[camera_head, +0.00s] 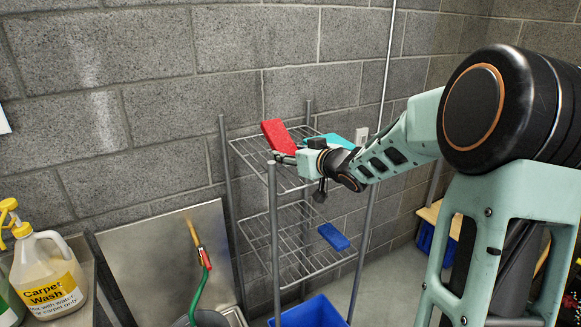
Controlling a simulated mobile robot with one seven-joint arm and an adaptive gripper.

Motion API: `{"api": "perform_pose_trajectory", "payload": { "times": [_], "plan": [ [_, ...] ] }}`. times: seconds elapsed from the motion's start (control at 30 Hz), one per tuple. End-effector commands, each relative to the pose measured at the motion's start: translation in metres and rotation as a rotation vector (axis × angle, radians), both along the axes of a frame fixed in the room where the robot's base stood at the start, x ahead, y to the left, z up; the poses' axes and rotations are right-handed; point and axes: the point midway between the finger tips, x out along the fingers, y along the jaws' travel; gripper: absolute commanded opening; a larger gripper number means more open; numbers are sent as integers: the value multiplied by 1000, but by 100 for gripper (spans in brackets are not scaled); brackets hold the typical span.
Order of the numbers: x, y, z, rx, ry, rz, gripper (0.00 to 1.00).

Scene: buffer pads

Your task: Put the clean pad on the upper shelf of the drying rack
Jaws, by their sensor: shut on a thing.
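A red pad (277,135) is at the left end of my gripper (284,157), tilted, over the upper wire shelf (250,149) of the drying rack (273,235). My gripper is shut on the red pad, and its fingertips are small in this view. I cannot tell whether the pad's lower edge touches the shelf. A teal pad (335,140) is at the right of the upper shelf, partly hidden behind my gripper. A blue pad (333,236) is on the lower shelf. No mark in view shows which pad is clean.
The rack's grey posts stand close around my gripper. A blue bin (310,313) is under the rack. At left are a carpet wash jug (48,275), a steel panel (165,260) and a green hose (200,284). The lower shelf's left part is clear. A block wall stands behind.

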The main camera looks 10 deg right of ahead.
Motion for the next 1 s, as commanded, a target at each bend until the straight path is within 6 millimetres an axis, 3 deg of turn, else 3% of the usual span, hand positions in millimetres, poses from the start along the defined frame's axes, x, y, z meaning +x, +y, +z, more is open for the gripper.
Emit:
{"api": "perform_pose_trajectory", "payload": {
  "times": [0.33,0.6,1.0],
  "plan": [
    [12,-13,-21,0,-1,0,16],
    [11,-12,-49,-1,-2,1,16],
    [11,-11,-51,0,-2,0,16]
  ]
}}
